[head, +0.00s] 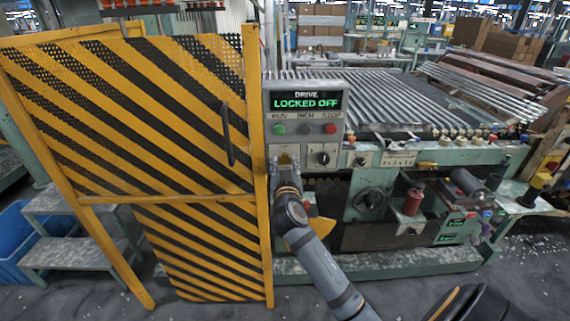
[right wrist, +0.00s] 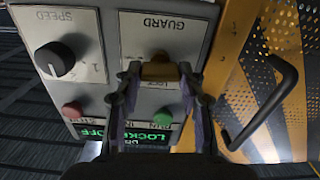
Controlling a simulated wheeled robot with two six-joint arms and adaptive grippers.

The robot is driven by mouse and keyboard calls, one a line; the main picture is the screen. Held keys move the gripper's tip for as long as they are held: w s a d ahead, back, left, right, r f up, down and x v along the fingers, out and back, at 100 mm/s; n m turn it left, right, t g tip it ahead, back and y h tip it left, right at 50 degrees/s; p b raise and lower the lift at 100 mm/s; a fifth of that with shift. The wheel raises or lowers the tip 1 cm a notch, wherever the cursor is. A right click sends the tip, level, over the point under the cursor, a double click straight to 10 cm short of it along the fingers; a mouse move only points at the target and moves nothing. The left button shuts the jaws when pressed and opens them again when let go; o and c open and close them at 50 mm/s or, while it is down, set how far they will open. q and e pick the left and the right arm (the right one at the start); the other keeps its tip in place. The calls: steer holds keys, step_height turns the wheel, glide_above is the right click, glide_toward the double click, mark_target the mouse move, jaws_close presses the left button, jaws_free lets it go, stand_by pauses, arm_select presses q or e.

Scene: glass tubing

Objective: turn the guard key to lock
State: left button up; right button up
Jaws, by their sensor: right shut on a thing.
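The guard key (right wrist: 160,70) is a brass-coloured piece under the GUARD label in the right wrist view. My right gripper (right wrist: 158,75) is shut on it, one finger on each side. The control box (head: 306,103) has a display (head: 306,101) reading "DRIVE LOCKED OFF" in green. In the head view my right gripper (head: 286,172) is at the lower left of the box and covers most of the key. The "LOCK" marking beside the key is partly hidden by the fingers. My left gripper is not in view.
The yellow and black striped guard door (head: 185,120) stands closed just left of the box, with a black handle (head: 227,135). A speed knob (right wrist: 55,60) sits beside the key. Glass tubes (head: 380,95) lie on the machine at right.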

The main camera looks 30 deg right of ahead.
steer(key=n+p, duration=0.1)
steer(key=n, duration=0.3)
steer(key=shift+r, duration=0.15)
steer(key=n+p, duration=0.2)
steer(key=n, duration=0.2)
steer(key=shift+a+n, duration=0.1)
steer(key=shift+n, duration=0.2)
steer(key=n+p, duration=0.2)
steer(key=n, duration=0.2)
steer(key=shift+w+n, duration=0.1)
steer(key=shift+n, duration=0.2)
steer(key=shift+f+n+p, duration=0.15)
steer(key=shift+n+p, duration=0.4)
steer(key=shift+n, duration=0.4)
steer(key=shift+f+n+p, duration=0.1)
steer(key=shift+n+p, duration=0.45)
steer(key=shift+n, duration=0.4)
steer(key=o, duration=1.2)
steer(key=shift+c, duration=0.2)
steer(key=shift+a+f, duration=0.1)
